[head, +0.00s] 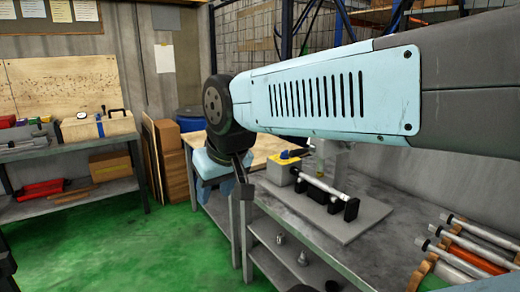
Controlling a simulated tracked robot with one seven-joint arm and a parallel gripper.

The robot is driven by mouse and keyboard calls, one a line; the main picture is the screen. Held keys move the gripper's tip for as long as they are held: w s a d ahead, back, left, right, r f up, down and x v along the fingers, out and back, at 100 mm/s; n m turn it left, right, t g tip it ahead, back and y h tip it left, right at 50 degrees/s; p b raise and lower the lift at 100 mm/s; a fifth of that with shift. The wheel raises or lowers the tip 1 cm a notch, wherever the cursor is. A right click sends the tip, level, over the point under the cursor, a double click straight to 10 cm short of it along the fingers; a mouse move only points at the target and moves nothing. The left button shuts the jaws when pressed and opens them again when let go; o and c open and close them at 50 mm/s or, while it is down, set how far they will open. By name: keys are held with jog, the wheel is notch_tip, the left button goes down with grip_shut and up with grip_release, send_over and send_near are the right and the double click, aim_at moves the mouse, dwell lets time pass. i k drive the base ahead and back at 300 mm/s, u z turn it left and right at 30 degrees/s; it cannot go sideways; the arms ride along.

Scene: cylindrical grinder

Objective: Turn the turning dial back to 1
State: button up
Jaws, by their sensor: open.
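A small grinding setup stands on the grey workbench, right of centre in the head view. It has a grey block with a yellow and dark top (287,158), a pale shaft (325,188) and a black end support (345,208) on a flat grey plate (355,222). I cannot make out the turning dial or any numbers. My light blue arm crosses the upper right and hides part of the area behind the setup. My gripper (240,170) shows only in part, small and dark, below the black wrist joint. It is open, left of the grey block and apart from it.
Several rods (470,250) lie in an orange-brown rack at the right front. A side bench (65,147) on the left holds a wooden box with a gauge (97,125). The green floor is clear at lower left.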

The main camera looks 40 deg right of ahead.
aim_at(284, 156)
jog(key=z, duration=0.5)
jog(key=i, duration=1.4)
jog(key=z, duration=0.65)
jog(key=k, duration=0.95)
jog(key=z, duration=0.15)
jog(key=i, duration=0.95)
jog(key=u, duration=0.05)
